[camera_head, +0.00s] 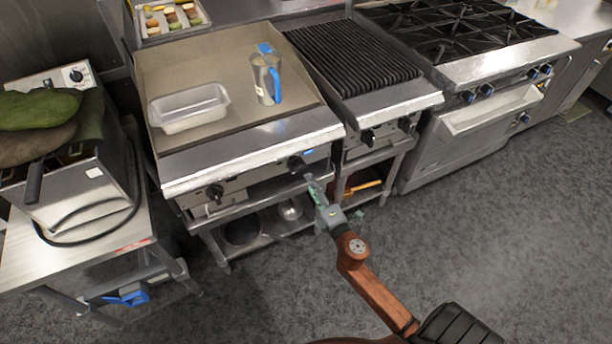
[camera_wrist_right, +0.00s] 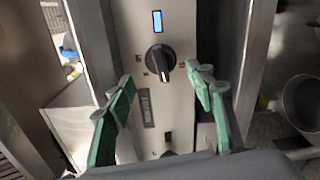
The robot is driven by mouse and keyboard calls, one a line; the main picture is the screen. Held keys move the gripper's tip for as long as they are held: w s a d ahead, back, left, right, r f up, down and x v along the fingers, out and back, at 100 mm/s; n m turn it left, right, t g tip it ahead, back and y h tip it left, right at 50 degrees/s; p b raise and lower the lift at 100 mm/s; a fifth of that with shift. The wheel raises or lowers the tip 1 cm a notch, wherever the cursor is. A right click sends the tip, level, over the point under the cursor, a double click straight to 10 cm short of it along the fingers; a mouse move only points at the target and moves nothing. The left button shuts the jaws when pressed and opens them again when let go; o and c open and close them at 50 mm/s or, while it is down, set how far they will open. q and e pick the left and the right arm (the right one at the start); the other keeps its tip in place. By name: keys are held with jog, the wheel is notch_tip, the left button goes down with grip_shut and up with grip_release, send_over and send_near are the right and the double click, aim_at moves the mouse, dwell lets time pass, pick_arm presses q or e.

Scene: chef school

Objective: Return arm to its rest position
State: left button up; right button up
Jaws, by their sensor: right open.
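My right gripper (camera_head: 318,192) reaches up from the lower right in the head view, in front of the griddle's front panel. In the right wrist view its green-padded fingers (camera_wrist_right: 162,105) are apart with nothing between them. A black control knob (camera_wrist_right: 160,58) with a small lit blue display above it shows ahead between the fingers. The same knob (camera_head: 297,164) shows in the head view just beyond the fingertips. I cannot tell whether the fingers touch the panel. My left gripper is not in view.
The griddle (camera_head: 235,65) carries a clear container (camera_head: 189,108) and a metal jug with blue handle (camera_head: 266,80). A ribbed grill (camera_head: 352,55) and burner range (camera_head: 455,35) stand to the right. A fryer-like appliance (camera_head: 80,190) is at left. The floor (camera_head: 480,220) is clear at right.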

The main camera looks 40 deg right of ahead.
jog(key=shift+v, duration=1.1)
